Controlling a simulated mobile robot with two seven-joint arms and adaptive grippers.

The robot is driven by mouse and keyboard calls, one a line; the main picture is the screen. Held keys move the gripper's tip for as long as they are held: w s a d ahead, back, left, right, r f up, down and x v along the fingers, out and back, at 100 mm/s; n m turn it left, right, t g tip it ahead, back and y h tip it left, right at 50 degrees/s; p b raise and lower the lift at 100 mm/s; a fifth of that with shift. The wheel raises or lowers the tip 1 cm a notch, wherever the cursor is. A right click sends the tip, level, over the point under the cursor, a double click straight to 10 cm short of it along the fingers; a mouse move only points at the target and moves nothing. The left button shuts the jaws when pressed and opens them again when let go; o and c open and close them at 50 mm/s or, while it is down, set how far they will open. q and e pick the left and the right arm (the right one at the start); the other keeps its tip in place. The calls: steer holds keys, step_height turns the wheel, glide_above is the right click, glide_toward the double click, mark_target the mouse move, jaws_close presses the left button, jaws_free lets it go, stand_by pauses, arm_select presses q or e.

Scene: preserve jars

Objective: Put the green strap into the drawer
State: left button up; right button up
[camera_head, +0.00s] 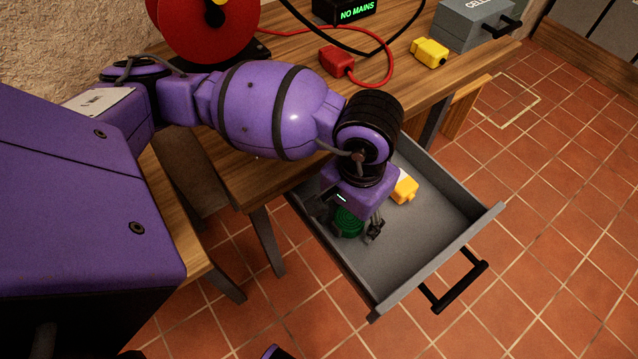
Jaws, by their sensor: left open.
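The grey drawer (425,262) is pulled out below the wooden table, with its black handle at the front. The green strap (347,222) is a small coil, seen inside the drawer's outline near its left side. My left gripper (353,229) points down over the drawer, with its fingers apart on either side of the strap. The gripper partly hides the strap, and I cannot tell whether the strap rests on the drawer floor. A yellow-orange object (404,189) lies in the drawer behind the gripper. My right gripper is not in view.
On the wooden table (440,85) are a red reel (205,30), a red connector (337,60) with its cable, a yellow connector (430,52), a grey box (470,22) and a "NO MAINS" display (345,11). The tiled floor right of the drawer is clear.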

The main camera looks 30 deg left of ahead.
mark_target(352, 217)
arm_select(q)
steer(key=shift+w+r, duration=0.15)
steer(key=shift+r, duration=0.45)
step_height(352, 217, up, 11)
steer(key=p, duration=0.1)
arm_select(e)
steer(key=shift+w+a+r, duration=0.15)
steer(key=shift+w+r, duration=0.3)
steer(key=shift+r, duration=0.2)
arm_select(q)
steer(key=shift+d, duration=0.1)
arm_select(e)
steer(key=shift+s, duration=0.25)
